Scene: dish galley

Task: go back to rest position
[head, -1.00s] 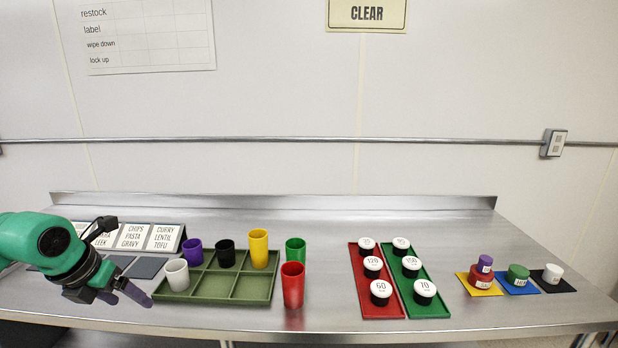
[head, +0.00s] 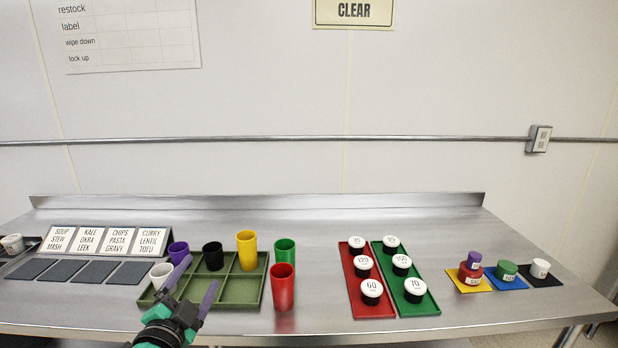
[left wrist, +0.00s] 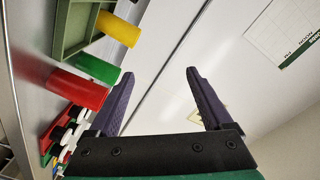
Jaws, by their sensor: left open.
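My left gripper (head: 193,287) is in the lower left of the head view, in front of the green compartment tray (head: 240,303). Its purple fingers are spread apart and hold nothing. They also show in the left wrist view (left wrist: 158,92), with empty space between them. In the head view they overlap the tray's left part and the edge of the white cup (head: 161,275). I cannot tell whether they touch either. My right gripper is not in view.
Purple (head: 178,253), black (head: 213,257) and yellow (head: 247,251) cups are at the tray. Green (head: 285,252) and red (head: 282,288) cups stand right of it. Red (head: 358,298) and green (head: 412,309) trays hold lidded tubs. Label cards (head: 105,240) stand left. The front-centre counter is clear.

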